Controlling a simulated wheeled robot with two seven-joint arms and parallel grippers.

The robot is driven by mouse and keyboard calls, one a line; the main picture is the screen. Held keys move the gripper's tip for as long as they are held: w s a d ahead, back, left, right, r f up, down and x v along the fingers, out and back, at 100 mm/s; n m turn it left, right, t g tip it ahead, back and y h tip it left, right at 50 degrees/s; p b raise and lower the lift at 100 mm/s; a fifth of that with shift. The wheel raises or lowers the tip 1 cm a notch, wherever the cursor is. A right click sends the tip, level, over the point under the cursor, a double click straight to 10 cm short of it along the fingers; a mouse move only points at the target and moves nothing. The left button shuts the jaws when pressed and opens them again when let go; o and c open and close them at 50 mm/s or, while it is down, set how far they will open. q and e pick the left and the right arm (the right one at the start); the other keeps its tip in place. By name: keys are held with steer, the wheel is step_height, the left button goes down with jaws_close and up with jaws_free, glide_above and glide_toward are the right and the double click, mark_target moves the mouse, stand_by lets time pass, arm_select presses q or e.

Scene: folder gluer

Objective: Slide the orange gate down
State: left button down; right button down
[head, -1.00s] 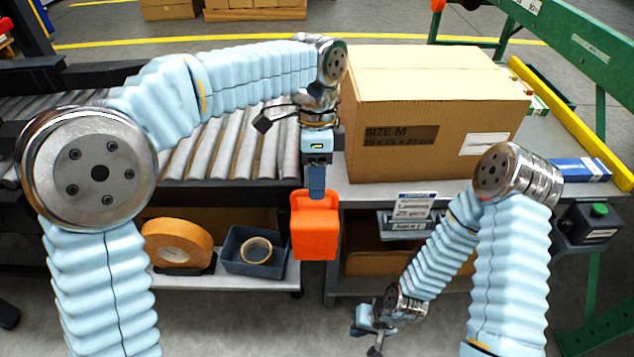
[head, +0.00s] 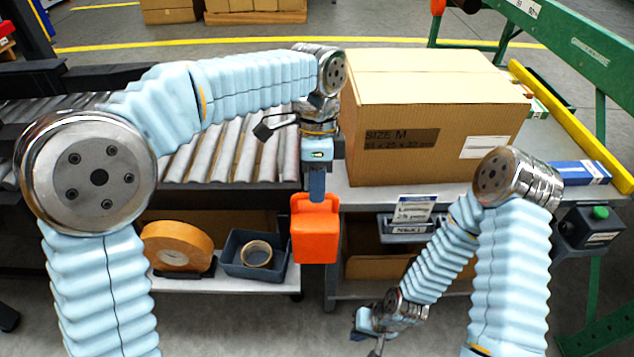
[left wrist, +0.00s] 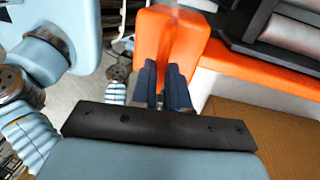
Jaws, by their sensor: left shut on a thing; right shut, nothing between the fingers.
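The orange gate (head: 315,232) stands upright at the gap between the roller conveyor and the table with the carton. It also shows at the top of the left wrist view (left wrist: 235,65), with a block-like handle and a long flat bar running right. My left gripper (head: 317,190) comes down from above and is shut on the top of the orange block. In the left wrist view its dark fingers (left wrist: 165,85) are against the block. The fingertips are partly hidden. My right gripper (head: 372,335) is low at the bottom centre, shut and empty, well apart from the gate.
A large carton (head: 430,140) stands on the table right of my left gripper. The roller conveyor (head: 235,150) is on the left. Below are a tape roll (head: 178,246) and a dark bin (head: 240,266). A green-button box (head: 592,228) and green frame are at right.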

mark_target(317, 210)
arm_select(q)
step_height(317, 210, down, 5)
steer(key=shift+r+b, duration=0.15)
steer(key=shift+b, duration=0.6)
steer(key=shift+f, duration=0.4)
steer(key=c, duration=1.1)
jaws_free()
steer(key=w+r+p, duration=0.1)
steer(key=r, duration=0.8)
steer(key=w+r+p, duration=0.1)
steer(key=r, duration=0.3)
steer(key=shift+w+r+p, duration=0.25)
steer(key=shift+w+p, duration=0.05)
steer(key=shift+w, duration=0.05)
